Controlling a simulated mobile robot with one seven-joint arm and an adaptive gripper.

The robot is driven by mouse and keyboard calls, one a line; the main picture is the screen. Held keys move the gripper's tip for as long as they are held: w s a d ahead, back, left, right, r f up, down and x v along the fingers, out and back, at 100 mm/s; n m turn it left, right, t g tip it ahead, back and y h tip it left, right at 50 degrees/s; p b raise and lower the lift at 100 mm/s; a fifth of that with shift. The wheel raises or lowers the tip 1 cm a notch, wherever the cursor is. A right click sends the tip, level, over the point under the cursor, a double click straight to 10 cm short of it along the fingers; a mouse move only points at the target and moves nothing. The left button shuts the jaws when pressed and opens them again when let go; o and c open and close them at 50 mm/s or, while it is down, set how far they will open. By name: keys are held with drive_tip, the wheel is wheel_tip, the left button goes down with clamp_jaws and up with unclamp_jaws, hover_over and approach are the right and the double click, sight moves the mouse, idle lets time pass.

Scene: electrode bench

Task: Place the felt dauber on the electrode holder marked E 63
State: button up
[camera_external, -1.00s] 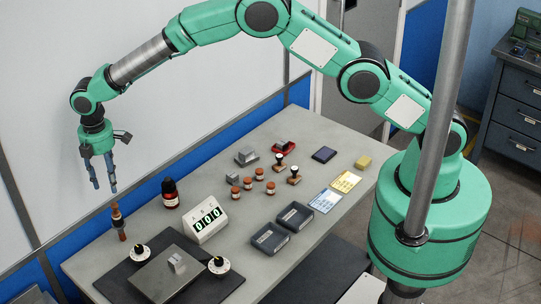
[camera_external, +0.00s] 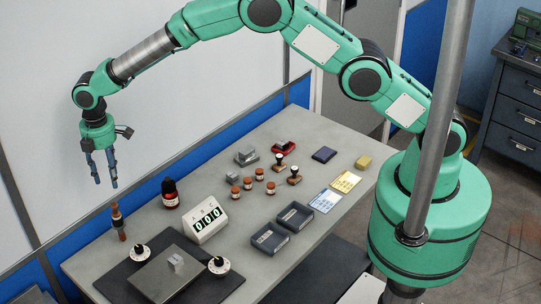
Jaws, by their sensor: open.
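My gripper (camera_external: 106,184) is open and empty, fingers pointing down, high at the left of the bench. Below it stands a slim upright brown piece with a dark, reddish lower part (camera_external: 119,222), perhaps the felt dauber. It is apart from the fingers. Several small brown round pieces with pale sides (camera_external: 259,174) stand mid-bench. Two upright stamp-like pieces with dark knobs and brown bases (camera_external: 294,175) stand beside them. I cannot read E 63 anywhere, so I cannot tell which thing is the marked electrode holder.
A dark red bottle (camera_external: 170,194) and a white counter reading 000 (camera_external: 208,221) stand near the slim piece. A grey plate (camera_external: 163,272) with two dials lies in front. Two dark boxes (camera_external: 270,238), cards (camera_external: 346,181) and a yellow block (camera_external: 363,162) lie to the right.

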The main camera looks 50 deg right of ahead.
drive_tip(key=s+d+r+m+t, duration=0.1)
drive_tip(key=s+d+r+m, duration=0.15)
drive_tip(key=d+r, duration=1)
drive_tip(key=s+d+r+m+t, duration=0.1)
drive_tip(key=s+d+r+m, duration=0.15)
drive_tip(key=d+r, duration=0.95)
drive_tip(key=s+d+r+m, duration=0.5)
drive_tip(key=s+d+r, duration=0.55)
drive_tip(key=d, duration=0.45)
drive_tip(key=s+d+m+t, duration=0.1)
drive_tip(key=s+d+m, duration=0.1)
drive_tip(key=s+d, duration=0.3)
drive_tip(key=s+d+f+m+t, duration=0.1)
drive_tip(key=s+d, duration=0.4)
drive_tip(key=s, duration=0.8)
drive_tip(key=s+d+f+m+t, duration=0.1)
drive_tip(key=s+d+m, duration=0.2)
drive_tip(key=s, duration=0.6)
drive_tip(key=d, duration=0.2)
drive_tip(key=shift+d+f+m, duration=0.15)
drive_tip(key=shift+d+m, duration=0.15)
drive_tip(key=shift+m, duration=0.1)
drive_tip(key=shift+f, duration=0.1)
wheel_tip(320, 180, down, 15)
drive_tip(key=b, duration=1.5)
